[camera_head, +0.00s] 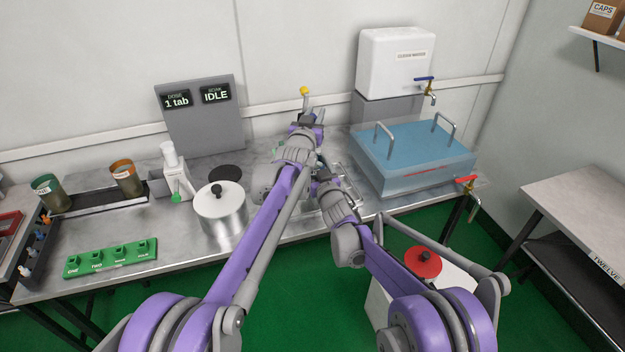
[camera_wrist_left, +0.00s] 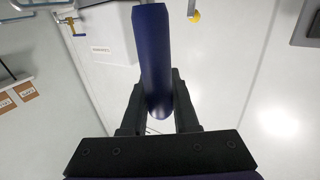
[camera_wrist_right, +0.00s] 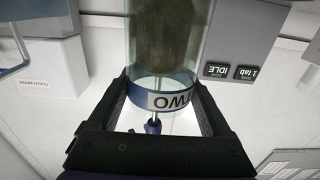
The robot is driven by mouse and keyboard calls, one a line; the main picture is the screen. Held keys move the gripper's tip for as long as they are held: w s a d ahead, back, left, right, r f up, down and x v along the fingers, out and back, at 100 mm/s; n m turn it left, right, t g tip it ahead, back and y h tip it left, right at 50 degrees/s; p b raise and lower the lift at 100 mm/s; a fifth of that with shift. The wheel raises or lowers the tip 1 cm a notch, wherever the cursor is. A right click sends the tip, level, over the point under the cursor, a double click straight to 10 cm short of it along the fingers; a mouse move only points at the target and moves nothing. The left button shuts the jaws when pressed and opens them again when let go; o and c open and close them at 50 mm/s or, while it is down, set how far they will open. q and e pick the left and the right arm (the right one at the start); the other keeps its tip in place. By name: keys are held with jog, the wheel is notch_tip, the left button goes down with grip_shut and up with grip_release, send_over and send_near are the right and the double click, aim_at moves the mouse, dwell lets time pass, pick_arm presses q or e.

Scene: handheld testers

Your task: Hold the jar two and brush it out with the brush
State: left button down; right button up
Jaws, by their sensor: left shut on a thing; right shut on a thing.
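Jar two (camera_wrist_right: 167,45) is a clear glass cylinder with a brownish-green film inside and a blue band marked TWO. My right gripper (camera_wrist_right: 160,90) is shut around it near the band. A thin grey brush stem with a dark blue end (camera_wrist_right: 152,126) shows at the jar's mouth and runs into the glass; the bristles cannot be made out. My left gripper (camera_head: 305,122) is shut on the dark blue brush handle (camera_wrist_left: 155,60), above the bench. In the head view my left arm hides the jar and most of my right gripper.
Two other jars (camera_head: 46,192) (camera_head: 124,178) stand at the left. A lidded steel pot (camera_head: 222,210), a green labelled rack (camera_head: 112,257) and a display panel reading IDLE (camera_head: 200,110) are on the bench.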

pick_arm(q)
jog(key=shift+r, duration=0.1)
notch_tip(320, 180, up, 5)
jog(key=shift+f, duration=0.1)
dwell(0.6)
jog(key=shift+f, duration=2.5)
jog(key=shift+s, duration=0.65)
jog(key=shift+r, duration=2.5)
jog(key=shift+f, duration=0.1)
